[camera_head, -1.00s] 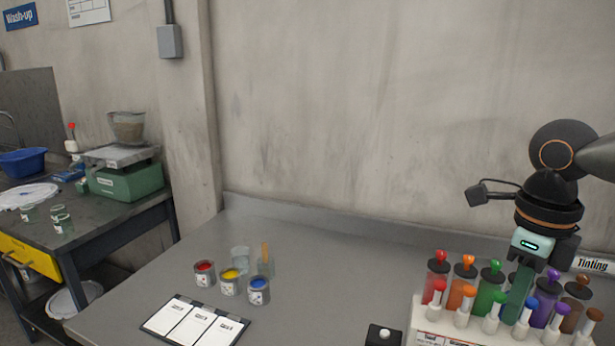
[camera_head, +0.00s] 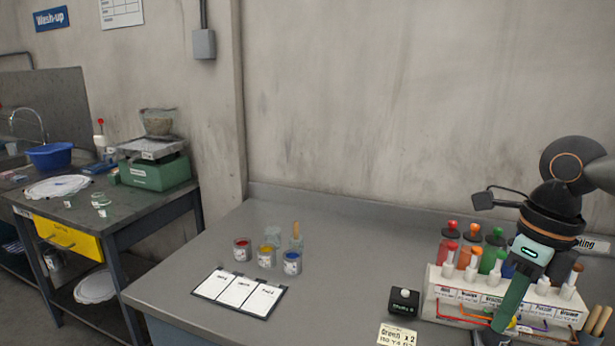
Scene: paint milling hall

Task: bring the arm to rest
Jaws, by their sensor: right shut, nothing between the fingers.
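My right gripper (camera_head: 508,308) hangs at the right of the head view, pointing down in front of the tinting rack. My right arm comes in from the right edge. Its green fingers are shut together with nothing between them. They hide part of the rack (camera_head: 433,292) and some of its bottles. My left gripper is not in view.
The rack holds several colour bottles (camera_head: 447,245). Left of it are a black button box (camera_head: 403,302) and a yellow card (camera_head: 397,336). A side bench holds a green scale (camera_head: 155,172).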

